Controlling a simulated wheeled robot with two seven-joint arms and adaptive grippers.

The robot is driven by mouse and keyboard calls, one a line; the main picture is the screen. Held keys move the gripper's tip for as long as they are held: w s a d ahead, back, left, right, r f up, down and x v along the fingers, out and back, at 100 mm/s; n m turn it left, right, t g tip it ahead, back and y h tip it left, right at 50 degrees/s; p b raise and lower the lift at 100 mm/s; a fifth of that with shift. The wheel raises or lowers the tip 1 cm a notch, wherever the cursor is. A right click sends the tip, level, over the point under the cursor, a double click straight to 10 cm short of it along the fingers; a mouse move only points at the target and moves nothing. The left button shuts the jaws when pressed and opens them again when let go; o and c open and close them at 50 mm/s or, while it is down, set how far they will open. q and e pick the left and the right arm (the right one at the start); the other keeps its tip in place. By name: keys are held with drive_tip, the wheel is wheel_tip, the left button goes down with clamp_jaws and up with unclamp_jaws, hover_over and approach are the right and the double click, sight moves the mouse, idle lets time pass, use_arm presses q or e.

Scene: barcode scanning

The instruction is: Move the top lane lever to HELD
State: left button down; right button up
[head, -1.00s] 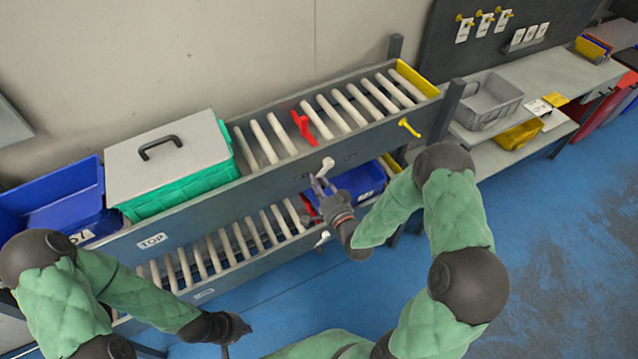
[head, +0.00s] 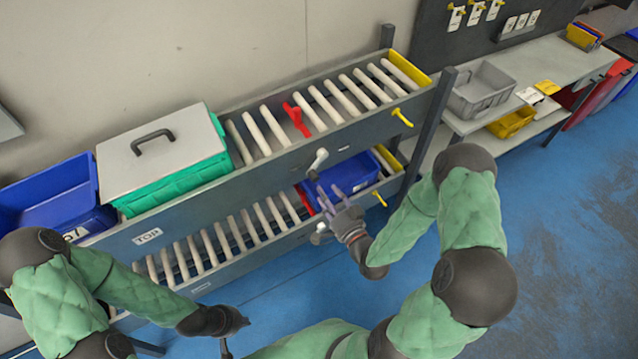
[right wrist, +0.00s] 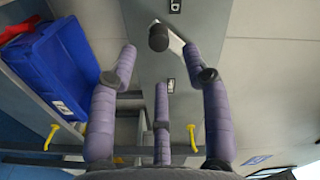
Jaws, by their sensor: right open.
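Small marker plates (right wrist: 171,84) flank the lever, unreadable. My left gripper (head: 238,322) hangs low, fingers unclear.
A red stop (head: 297,120) crosses the top lane. A lidded green tote (head: 170,185) stands on its left end. A blue bin (head: 350,173) sits on the lower lane, behind my right gripper. The lower lever (head: 320,232) and yellow handles (head: 402,117) stick out from the rails.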

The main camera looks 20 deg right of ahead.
drive_tip(key=shift+s+d, duration=0.1)
drive_tip(key=shift+s, duration=1.35)
drive_tip(key=w+a+f+n+g+y, duration=0.1)
drive_tip(key=a+f+n+g, duration=0.3)
drive_tip(key=f, duration=0.5)
drive_tip(key=s+a+f+n+g+y, duration=0.1)
drive_tip(key=s+a+f+n+g, duration=0.3)
drive_tip(key=s+a+f+g, duration=0.7)
drive_tip(key=s+f+g, duration=0.1)
drive_tip(key=s+g, duration=0.1)
drive_tip(key=s, duration=0.1)
drive_tip(key=shift+s+f+g, duration=0.25)
drive_tip(key=shift+s+g, duration=0.05)
drive_tip(key=shift+s, duration=0.05)
drive_tip(key=shift+a, duration=0.1)
